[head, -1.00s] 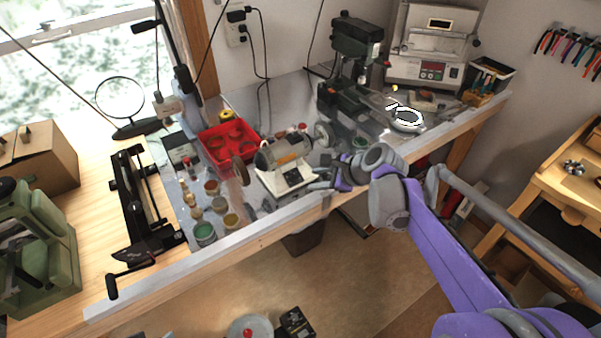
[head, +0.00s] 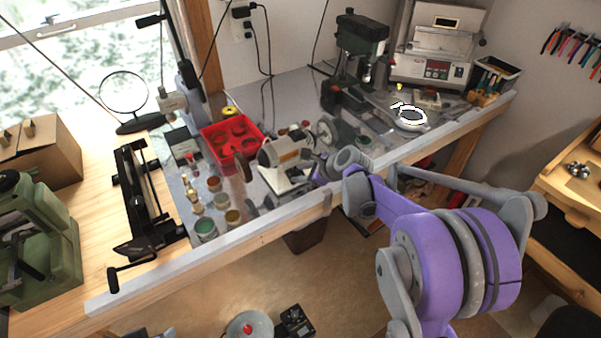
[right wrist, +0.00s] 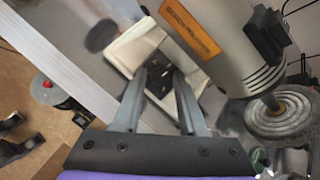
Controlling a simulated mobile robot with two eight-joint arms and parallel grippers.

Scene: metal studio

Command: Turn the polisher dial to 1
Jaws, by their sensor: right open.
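The polisher (head: 286,152) stands on the workbench, with a cream motor body, an orange label and wheels on both sides. In the right wrist view its grey motor body (right wrist: 208,38) fills the upper right, above a pale base (right wrist: 128,47). A dark dial area (right wrist: 159,76) on the base front shows between my fingertips; its setting cannot be read. My right gripper (right wrist: 162,84) is open, with its two fingers at either side of that dark area; contact cannot be told. In the head view my right gripper (head: 312,177) is at the polisher's front right. My left gripper is out of view.
A red tray (head: 232,140) and several small jars (head: 205,229) stand left of the polisher. A drill press (head: 358,50) stands behind to the right. A ridged polishing wheel (right wrist: 280,112) is close to my right finger. The bench's front edge (head: 225,245) runs below my arm.

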